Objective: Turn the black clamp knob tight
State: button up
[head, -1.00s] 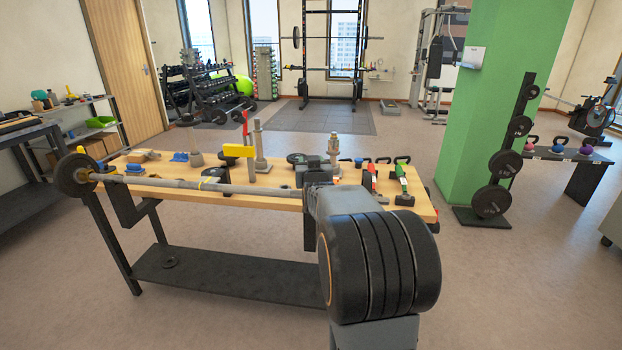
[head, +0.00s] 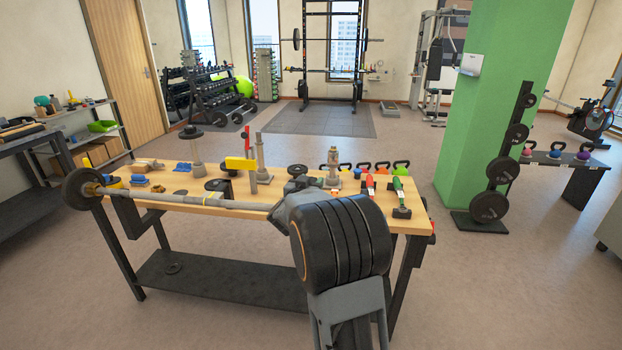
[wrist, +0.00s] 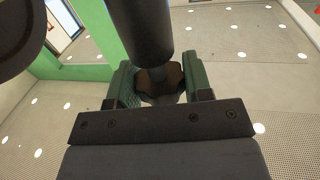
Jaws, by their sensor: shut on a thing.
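In the wrist view my gripper (wrist: 160,88) has its two dark green fingers on either side of a dark, brownish lobed knob (wrist: 167,74), and is shut on it. A thick dark cylinder (wrist: 145,30) stands right in front of the knob and hides part of it. In the head view my arm's big black joint covers the gripper and the knob. A long grey bar (head: 190,197) lies along the table's front edge, with a black plate (head: 80,188) at its left end. Its right end passes behind my arm.
The wooden table (head: 225,184) carries a yellow-topped post (head: 240,163), a grey upright post (head: 261,160), black discs and several kettlebells (head: 364,170) at the back. A green column (head: 490,110) and a plate rack (head: 490,205) stand to the right.

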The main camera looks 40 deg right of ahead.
jog(key=shift+r, duration=0.1)
dwell(0.3)
jog(key=o, duration=0.9)
jog(key=shift+a, duration=0.15)
jog(key=v, duration=1.3)
jog(key=shift+s+a, duration=0.15)
jog(key=shift+a, duration=0.2)
